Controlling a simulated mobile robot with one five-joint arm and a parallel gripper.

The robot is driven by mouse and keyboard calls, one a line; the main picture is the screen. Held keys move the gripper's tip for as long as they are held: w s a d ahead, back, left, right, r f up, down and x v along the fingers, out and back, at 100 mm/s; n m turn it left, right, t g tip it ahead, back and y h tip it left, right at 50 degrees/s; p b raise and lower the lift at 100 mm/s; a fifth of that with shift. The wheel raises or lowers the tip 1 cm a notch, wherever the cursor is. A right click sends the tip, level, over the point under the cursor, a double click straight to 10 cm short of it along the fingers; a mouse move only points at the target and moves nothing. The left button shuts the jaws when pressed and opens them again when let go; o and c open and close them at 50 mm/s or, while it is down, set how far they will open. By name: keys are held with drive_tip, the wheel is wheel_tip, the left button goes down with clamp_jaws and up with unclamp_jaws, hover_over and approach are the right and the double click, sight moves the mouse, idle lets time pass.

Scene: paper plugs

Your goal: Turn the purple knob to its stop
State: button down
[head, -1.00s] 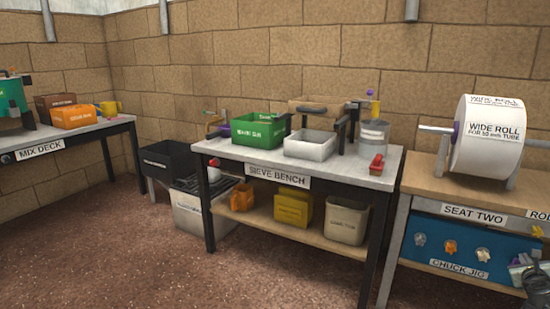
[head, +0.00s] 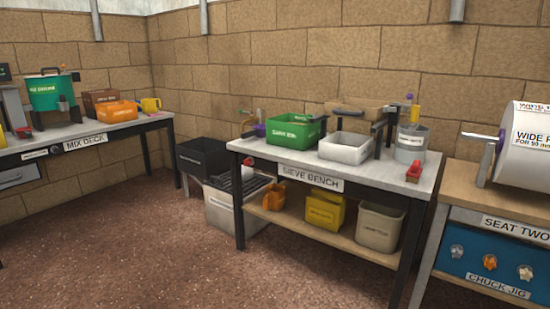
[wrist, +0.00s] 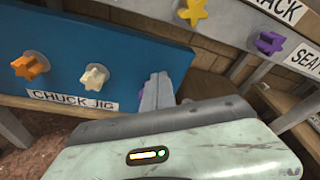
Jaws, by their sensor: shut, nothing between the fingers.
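A purple star-shaped knob (wrist: 269,43) shows at the upper right of the wrist view, on a pale grey rail beside a yellow star knob (wrist: 193,11). My gripper (wrist: 157,78) is shut and empty, in front of the right part of the blue chuck jig panel (wrist: 120,45). It is apart from the purple knob on the rail. Small purple patches show beside my fingers; I cannot tell what they belong to. In the head view, the panel (head: 472,283) is partly cut off at the right and my gripper is out of view.
An orange knob (wrist: 30,66) and a white knob (wrist: 95,77) sit on the panel left of my fingers. The sieve bench (head: 440,172) holds bins, and the mix deck (head: 90,132) stands at the left. Bare floor (head: 130,230) lies between them.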

drive_tip(key=s+a, duration=0.1)
drive_tip(key=s, duration=0.1)
drive_tip(key=s+a, duration=0.2)
drive_tip(key=shift+s, duration=0.1)
drive_tip(key=shift+a, duration=0.1)
